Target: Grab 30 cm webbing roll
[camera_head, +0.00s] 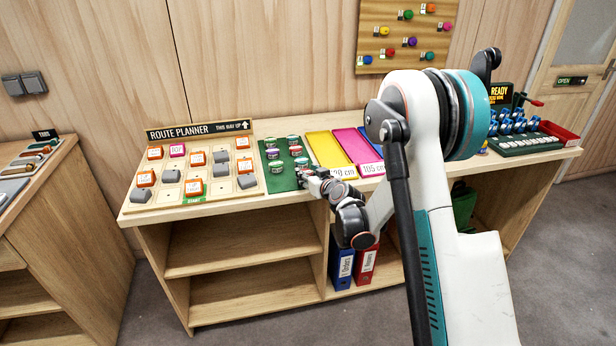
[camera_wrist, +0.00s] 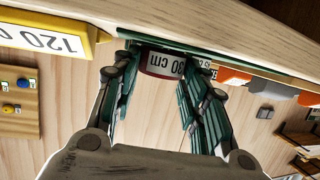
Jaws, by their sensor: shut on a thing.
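The webbing roll marked 30 cm (camera_wrist: 163,66) has a dark red side and a white label, upside down in the wrist view. My gripper (camera_wrist: 167,60) has its green-padded fingers on both sides of this roll and is shut on it. The roll appears to be at the green mat (camera_wrist: 222,60), and I cannot tell whether it is lifted. In the head view my gripper (camera_head: 306,174) is at the front right of the green mat, where several other rolls (camera_head: 274,154) stand. The held roll is mostly hidden there.
A yellow tray (camera_head: 327,148) and a magenta tray (camera_head: 350,140) lie right of the mat. The route planner board (camera_head: 222,190) with grey and orange blocks is to the left. The wooden shelf (camera_head: 240,255) has open compartments below, with binders (camera_head: 342,268).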

